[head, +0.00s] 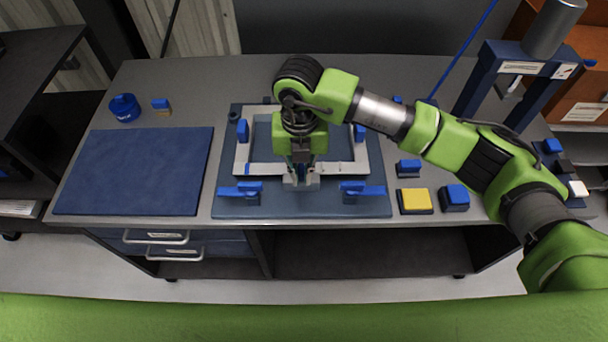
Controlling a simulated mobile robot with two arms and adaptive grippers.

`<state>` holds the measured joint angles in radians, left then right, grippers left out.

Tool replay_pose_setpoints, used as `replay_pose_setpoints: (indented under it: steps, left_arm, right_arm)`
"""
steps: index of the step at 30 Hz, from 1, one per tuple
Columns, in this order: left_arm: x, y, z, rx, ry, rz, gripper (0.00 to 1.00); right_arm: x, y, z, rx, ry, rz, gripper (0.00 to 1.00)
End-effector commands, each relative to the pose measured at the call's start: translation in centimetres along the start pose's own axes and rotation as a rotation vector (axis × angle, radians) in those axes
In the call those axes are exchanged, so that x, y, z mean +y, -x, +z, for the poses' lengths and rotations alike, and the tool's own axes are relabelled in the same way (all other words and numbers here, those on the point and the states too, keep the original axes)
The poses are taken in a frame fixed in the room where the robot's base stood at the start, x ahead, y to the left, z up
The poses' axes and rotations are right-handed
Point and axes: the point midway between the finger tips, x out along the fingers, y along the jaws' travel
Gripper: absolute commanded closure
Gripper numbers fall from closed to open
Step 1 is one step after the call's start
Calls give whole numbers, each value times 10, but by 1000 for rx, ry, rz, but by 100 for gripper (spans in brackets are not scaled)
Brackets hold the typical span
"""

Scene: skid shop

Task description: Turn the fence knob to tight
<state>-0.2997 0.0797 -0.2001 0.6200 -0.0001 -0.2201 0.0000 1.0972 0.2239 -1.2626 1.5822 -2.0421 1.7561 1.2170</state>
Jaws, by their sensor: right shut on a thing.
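My right gripper (301,180) reaches down over the front bar of a light metal frame (243,150) on a dark blue plate (228,172). It is shut on a small part there, which I take for the fence knob. The fingers and wrist hide most of that part, so I cannot see which way it is turned. Blue clamps sit at the frame's front left (242,191) and front right (360,190), apart from the fingers. My left gripper is not in view.
A blue mat (135,170) lies clear on the left, with a blue cup (124,107) behind it. A yellow block (415,200) and blue blocks (455,197) stand right of the plate. A dark blue press (503,80) stands at back right.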

Motion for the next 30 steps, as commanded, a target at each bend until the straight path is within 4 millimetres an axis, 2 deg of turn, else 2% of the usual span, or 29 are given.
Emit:
replay_pose_setpoints:
  steps: [1, 18, 30]
  left_arm:
    - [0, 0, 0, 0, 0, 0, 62]
    - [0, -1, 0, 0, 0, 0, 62]
    - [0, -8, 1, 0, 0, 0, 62]
  right_arm:
    - [9, 1, -6, 10, -15, 18, 100]
    - [12, 2, -4, 6, -113, 19, 100]
    - [9, 1, -3, 4, -65, 19, 100]
